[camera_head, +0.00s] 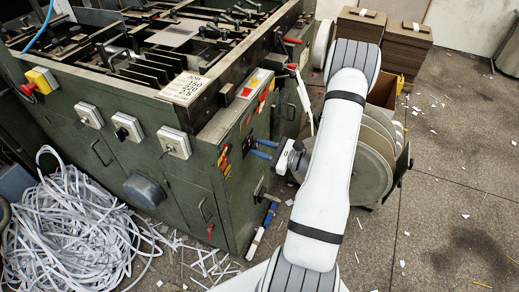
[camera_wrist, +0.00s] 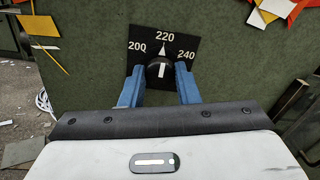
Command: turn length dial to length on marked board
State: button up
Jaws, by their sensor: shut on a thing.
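The length dial is a round black knob (camera_wrist: 160,70) with a white line, on a black plate (camera_wrist: 139,62) marked 200, 220 and 240. Its white line points up toward 220, where a white triangle sits just under the number. My gripper (camera_wrist: 160,86) has its blue fingers on either side of the knob, shut on it. In the head view my gripper (camera_head: 260,148) reaches the end face of the green machine; the knob is not clear there. The marked board (camera_head: 188,88) is a pale card with dark lettering on the machine top, too small to read surely.
The green machine (camera_head: 130,165) has several switches on its front. Red, yellow and white scraps (camera_wrist: 272,10) stick to the panel above the dial. A heap of white strips (camera_head: 75,230) lies at left. A reel (camera_head: 370,165) stands behind my arm. Open floor lies at right.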

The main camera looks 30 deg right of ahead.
jog(key=shift+s+a+f, duration=0.1)
jog(key=shift+f, duration=0.05)
jog(key=shift+m, duration=0.3)
jog(key=m+p, duration=0.2)
jog(key=m, duration=0.2)
jog(key=shift+m+p, duration=0.3)
jog(key=shift+p, duration=0.05)
jog(key=m+p, duration=0.3)
jog(key=m, duration=0.3)
jog(key=shift+m, duration=0.4)
jog(key=o, duration=1)
jog(key=shift+d, duration=0.2)
jog(key=shift+c, duration=0.2)
